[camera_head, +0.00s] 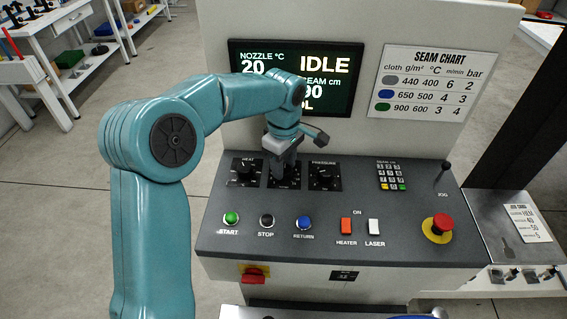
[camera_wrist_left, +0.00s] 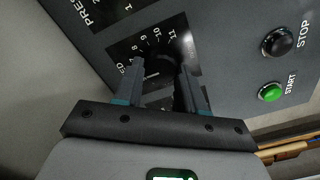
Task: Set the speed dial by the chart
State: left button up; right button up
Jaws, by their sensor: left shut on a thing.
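The speed dial (camera_wrist_left: 160,68) is a dark knob on a black plate with white numbers, in the middle of three dials on the console. My left gripper (camera_wrist_left: 164,78) is shut on it, one finger on each side. In the head view my left gripper (camera_head: 284,170) comes down from above and hides most of the dial. Its pointer setting is not readable. The seam chart (camera_head: 425,82) is a white sheet on the upright panel, with grey, blue and green rows; its m/min column reads 6, 4 and 3. My right gripper is not in view.
The heat dial (camera_head: 244,171) and pressure dial (camera_head: 323,176) flank the speed dial. The screen (camera_head: 338,98) reads IDLE, partly behind my arm. Start (camera_head: 231,217), stop (camera_head: 267,221) and return (camera_head: 304,222) buttons sit in front. A red emergency button (camera_head: 441,224) and white job card (camera_head: 527,222) are at right.

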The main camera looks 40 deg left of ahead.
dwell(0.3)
pick_arm(q)
jog(key=o, duration=1.1)
jog(key=shift+d, duration=0.1)
jog(key=shift+c, duration=0.2)
jog(key=shift+r, duration=0.2)
notch_tip(320, 180, up, 16)
jog(key=p, duration=0.1)
jog(key=shift+p, duration=0.4)
